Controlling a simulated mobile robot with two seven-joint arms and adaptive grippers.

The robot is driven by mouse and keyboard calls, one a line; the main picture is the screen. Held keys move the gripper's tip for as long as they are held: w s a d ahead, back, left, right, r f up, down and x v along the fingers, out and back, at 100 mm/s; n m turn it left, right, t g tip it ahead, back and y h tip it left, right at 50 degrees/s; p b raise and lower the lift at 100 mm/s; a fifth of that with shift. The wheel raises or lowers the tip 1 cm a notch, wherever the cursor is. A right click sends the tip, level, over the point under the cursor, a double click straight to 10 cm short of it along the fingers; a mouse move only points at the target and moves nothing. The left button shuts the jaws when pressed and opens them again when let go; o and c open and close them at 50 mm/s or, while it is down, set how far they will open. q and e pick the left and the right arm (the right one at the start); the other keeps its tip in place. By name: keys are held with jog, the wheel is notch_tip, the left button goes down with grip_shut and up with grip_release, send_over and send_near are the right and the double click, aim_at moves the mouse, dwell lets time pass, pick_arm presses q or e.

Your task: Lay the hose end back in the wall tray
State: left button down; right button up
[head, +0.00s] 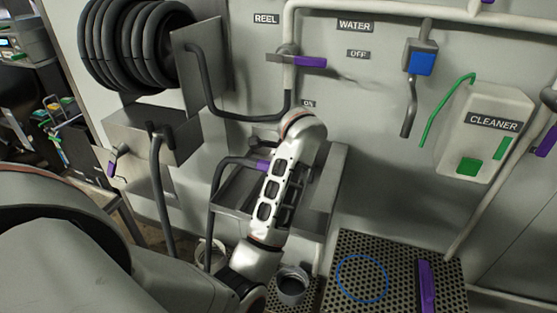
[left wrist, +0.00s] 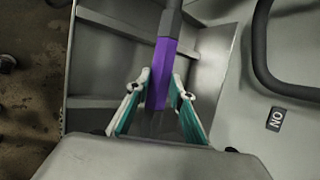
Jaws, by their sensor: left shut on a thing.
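The hose end is a purple grip on a dark hose; in the left wrist view the grip (left wrist: 161,72) lies between the teal-lined fingers of my left gripper (left wrist: 161,86), which is shut on it. In the head view a purple part of it (head: 262,166) shows beside my arm, with the dark hose running left. The wall tray (head: 322,190) is a grey metal box on the wall, partly covered by my arm. The tray's inside (left wrist: 212,62) shows behind the hose end in the left wrist view. I cannot tell whether the hose end touches it. My right gripper is out of view.
A hose reel (head: 135,45) hangs at upper left. A purple-handled water valve (head: 310,61), a blue-bodied fitting (head: 420,60) and a cleaner dispenser (head: 480,130) are on the wall. A perforated platform (head: 400,260) with a blue ring (head: 361,278) is at lower right.

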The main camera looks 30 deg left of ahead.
pick_arm(q)
jog(key=shift+f, duration=2.55)
jog(key=shift+f, duration=0.35)
jog(key=c, duration=1.7)
grip_release()
jog(key=shift+f, duration=0.1)
